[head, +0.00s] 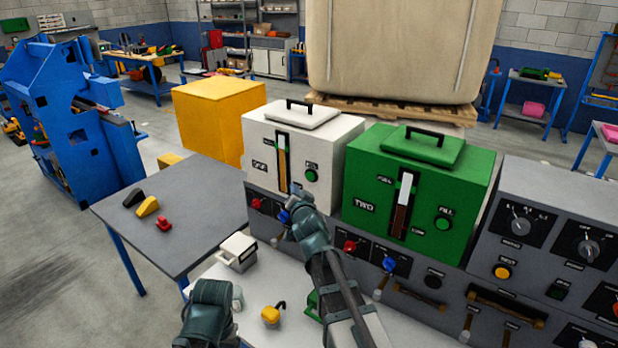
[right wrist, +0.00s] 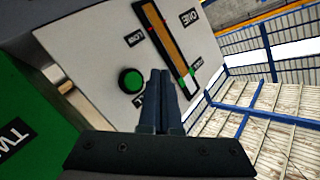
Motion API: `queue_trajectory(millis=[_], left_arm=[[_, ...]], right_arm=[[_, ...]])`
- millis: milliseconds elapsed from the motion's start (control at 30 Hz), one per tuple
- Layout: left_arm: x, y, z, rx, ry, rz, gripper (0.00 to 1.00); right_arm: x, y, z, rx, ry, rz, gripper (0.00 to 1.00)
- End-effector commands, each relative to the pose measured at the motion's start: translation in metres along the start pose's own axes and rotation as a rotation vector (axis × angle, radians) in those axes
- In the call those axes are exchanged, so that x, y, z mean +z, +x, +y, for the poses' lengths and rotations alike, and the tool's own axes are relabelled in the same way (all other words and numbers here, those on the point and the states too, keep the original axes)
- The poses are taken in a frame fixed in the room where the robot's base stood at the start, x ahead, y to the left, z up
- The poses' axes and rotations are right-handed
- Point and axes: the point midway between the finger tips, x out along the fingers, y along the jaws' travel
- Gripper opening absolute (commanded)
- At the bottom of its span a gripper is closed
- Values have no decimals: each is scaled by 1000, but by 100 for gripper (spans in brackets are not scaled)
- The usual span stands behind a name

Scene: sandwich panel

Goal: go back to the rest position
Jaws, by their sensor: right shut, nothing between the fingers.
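My right gripper (head: 296,203) is in front of the white box (head: 338,142), near the row of knobs below it. In the right wrist view its two fingers (right wrist: 158,85) are together, with nothing between them. Behind them shows the face of the white box (right wrist: 95,45), with a green button (right wrist: 131,80) and an upright gauge (right wrist: 172,45). I cannot tell how far the fingertips are from that face. A dark part of my left arm shows at the lower left of the head view; no left fingers show.
A green box (head: 468,185) stands right of the white box on the grey control panel (head: 440,265). A yellow-orange item (head: 270,314) and a white block (head: 238,250) are on the pale table. The grey table (head: 185,195) at left holds small coloured items.

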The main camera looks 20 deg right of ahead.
Motion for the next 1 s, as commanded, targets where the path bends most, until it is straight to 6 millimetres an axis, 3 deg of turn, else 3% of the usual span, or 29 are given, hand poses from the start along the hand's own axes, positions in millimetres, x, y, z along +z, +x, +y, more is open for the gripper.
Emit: queue_trajectory(millis=[233, 367, 467, 567, 700, 900, 1000], left_arm=[[0, 0, 0, 0, 0, 0, 78], [0, 2, 0, 0, 0, 0, 78], [0, 3, 0, 0, 0, 0, 78], [0, 4, 0, 0, 0, 0, 78], [0, 5, 0, 0, 0, 0, 78], [0, 6, 1, 0, 0, 0, 78], [0, 7, 1, 0, 0, 0, 78]], right_arm=[[9, -4, 2, 24, -20, -25, 0], [52, -25, 10, 127, -122, -155, 0], [104, -59, 21, 229, -259, -340, 0], [156, -105, 31, 303, -414, -565, 0], [214, -182, 42, 338, -631, -900, 0], [255, -278, 50, 293, -861, -1290, 0], [262, -307, 52, 265, -925, -1409, 0]])
